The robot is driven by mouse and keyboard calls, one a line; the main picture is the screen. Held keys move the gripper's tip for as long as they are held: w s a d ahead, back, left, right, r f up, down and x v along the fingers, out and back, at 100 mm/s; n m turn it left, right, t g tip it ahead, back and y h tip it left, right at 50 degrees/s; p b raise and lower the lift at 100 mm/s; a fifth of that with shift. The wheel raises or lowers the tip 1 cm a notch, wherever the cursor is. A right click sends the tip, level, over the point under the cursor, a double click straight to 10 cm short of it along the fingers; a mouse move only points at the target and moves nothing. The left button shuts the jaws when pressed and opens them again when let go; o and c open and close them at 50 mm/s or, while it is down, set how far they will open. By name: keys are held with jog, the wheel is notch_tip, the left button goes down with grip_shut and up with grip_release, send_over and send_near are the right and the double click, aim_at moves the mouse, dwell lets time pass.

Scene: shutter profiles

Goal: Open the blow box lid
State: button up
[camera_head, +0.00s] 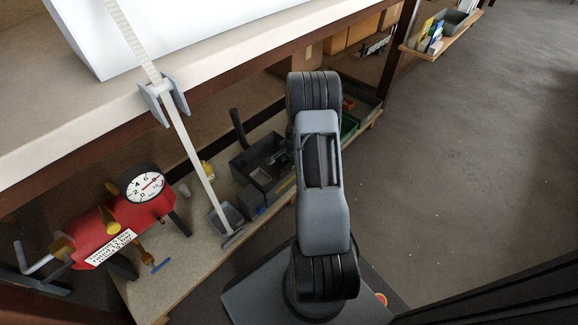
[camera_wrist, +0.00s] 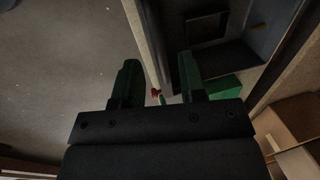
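I cannot make out for sure which thing is the blow box or its lid. My gripper (camera_wrist: 159,78) shows in the wrist view with its two green-tipped fingers apart and nothing held between them. In the head view my arm covers the middle and my gripper is hidden. A large grey box-like thing (camera_wrist: 262,28) with a dark opening is at the upper right of the wrist view, beyond the right finger. A green block or bin (camera_wrist: 222,87) is just right of that finger. A small red thing (camera_wrist: 156,93) shows between the fingers, farther off.
A pale bench top (camera_head: 40,110) with a white object (camera_head: 170,25) spans the upper left. Below it, a low wooden shelf (camera_head: 150,285) holds a red tank (camera_head: 105,230) with a gauge and dark bins (camera_head: 262,165). A pale strip (camera_head: 190,150) hangs over the bench edge.

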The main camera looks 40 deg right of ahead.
jog(key=shift+w+f, duration=0.2)
jog(key=shift+f, duration=0.6)
jog(key=shift+c, duration=0.4)
grip_shut()
